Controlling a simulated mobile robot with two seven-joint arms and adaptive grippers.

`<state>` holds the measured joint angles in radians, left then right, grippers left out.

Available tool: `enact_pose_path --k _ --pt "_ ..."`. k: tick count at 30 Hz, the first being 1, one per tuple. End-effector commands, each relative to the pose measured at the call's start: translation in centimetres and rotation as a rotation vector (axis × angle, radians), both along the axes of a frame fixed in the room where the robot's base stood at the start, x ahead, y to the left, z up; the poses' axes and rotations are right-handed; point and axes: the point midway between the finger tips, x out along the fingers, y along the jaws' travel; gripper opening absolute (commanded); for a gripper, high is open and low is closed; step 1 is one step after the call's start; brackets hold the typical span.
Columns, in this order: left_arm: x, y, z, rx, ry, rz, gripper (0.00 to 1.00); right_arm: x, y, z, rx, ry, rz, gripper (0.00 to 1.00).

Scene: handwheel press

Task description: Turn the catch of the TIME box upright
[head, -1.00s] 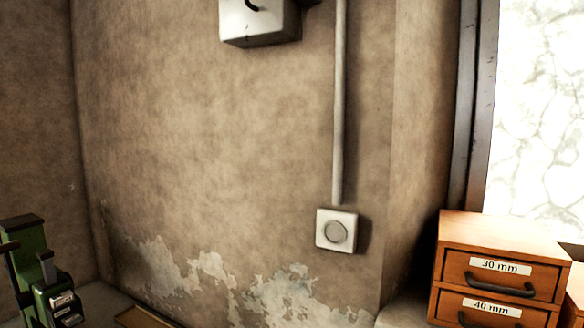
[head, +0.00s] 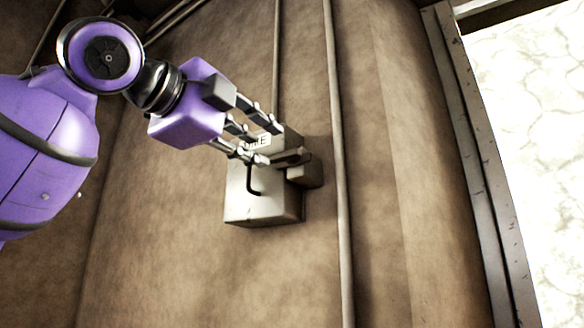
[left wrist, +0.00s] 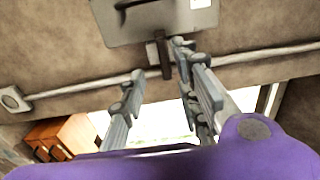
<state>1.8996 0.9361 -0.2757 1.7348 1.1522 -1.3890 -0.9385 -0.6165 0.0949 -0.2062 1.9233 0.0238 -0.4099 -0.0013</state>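The TIME box (head: 262,203) is a pale grey box on the wall, with its label (head: 262,140) partly behind my fingers and a black hooked handle (head: 251,181) on its front. The catch (head: 291,157) is a dark bar at the box's right edge, lying roughly level across to a small side block. My left gripper (head: 262,138) is open at the box's upper front. In the left wrist view the catch (left wrist: 166,60) shows between the two spread fingers, closer to the right-hand one; I cannot tell whether they touch. My right gripper is not in view.
A vertical pipe (head: 338,200) runs on the wall right of the box. The window (head: 530,150) is at far right. The left wrist view also shows a wall socket (left wrist: 13,99) and wooden drawers (left wrist: 62,137). The wall below the box is clear.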

Motion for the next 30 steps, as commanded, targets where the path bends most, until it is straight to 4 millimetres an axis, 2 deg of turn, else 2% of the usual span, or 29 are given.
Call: enact_pose_path --k 2,5,12,18,28,30 --pt "-0.4 -0.1 0.5 0.012 -0.009 -0.001 0.3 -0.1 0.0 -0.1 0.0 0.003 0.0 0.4" --pt "0.0 -0.7 0.6 0.015 -0.01 -0.003 0.3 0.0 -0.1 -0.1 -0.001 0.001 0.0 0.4" --pt "3.1 -2.9 0.7 0.013 -0.012 -0.003 0.3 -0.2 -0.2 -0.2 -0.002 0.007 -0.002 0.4" --pt "5.0 -4.3 0.7 0.012 -0.012 -0.003 0.3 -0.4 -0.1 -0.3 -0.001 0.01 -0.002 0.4" --pt "5.4 -4.5 0.7 0.012 -0.014 -0.001 0.3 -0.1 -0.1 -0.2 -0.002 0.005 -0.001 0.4" --pt "5.4 -4.5 0.7 0.012 -0.014 -0.001 0.23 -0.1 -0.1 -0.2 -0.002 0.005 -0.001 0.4"
